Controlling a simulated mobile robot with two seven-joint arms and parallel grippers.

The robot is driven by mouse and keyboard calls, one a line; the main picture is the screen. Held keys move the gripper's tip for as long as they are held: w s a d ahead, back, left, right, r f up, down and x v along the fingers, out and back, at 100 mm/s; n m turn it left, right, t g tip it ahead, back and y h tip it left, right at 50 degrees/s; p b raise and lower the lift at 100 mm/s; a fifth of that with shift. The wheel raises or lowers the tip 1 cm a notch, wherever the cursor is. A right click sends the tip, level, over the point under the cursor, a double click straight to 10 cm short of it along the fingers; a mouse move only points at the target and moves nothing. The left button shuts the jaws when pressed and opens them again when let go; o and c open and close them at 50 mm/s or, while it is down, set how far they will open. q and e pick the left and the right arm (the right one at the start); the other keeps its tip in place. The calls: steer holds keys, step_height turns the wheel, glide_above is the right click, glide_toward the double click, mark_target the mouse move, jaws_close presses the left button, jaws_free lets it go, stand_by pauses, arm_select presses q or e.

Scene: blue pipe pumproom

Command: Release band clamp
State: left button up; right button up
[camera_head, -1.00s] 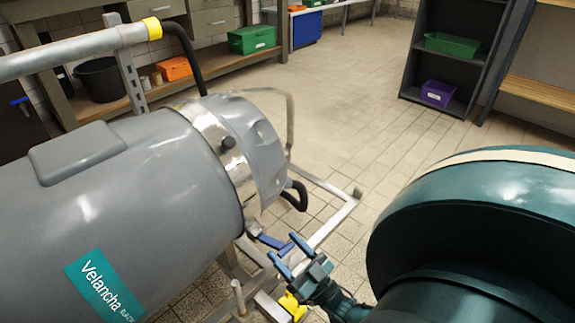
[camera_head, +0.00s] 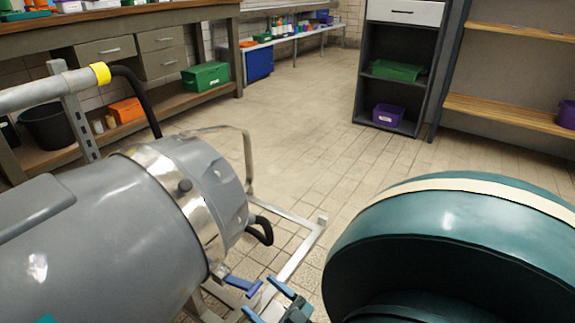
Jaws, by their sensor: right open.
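A shiny metal band clamp (camera_head: 186,197) is wrapped around the grey cylindrical tank (camera_head: 105,230), near its right end. A dark round knob sits on the band. A blue lever (camera_head: 241,284) shows low on the right side of the band. My right gripper (camera_head: 266,299) is at the bottom edge, just below and right of the blue lever. Its two blue fingers are apart with nothing seen between them. The rest of the gripper is cut off by the frame or hidden by my arm. My left gripper does not show.
A metal floor frame (camera_head: 300,247) and a black hose loop (camera_head: 262,230) stand right of the tank. A workbench with a green box (camera_head: 206,76) and an orange box (camera_head: 127,109) is behind. A dark shelf (camera_head: 356,80) stands at the back right. The tiled floor between is clear.

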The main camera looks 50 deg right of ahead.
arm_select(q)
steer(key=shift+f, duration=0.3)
arm_select(e)
steer(key=v, duration=1)
steer(key=shift+a, duration=0.1)
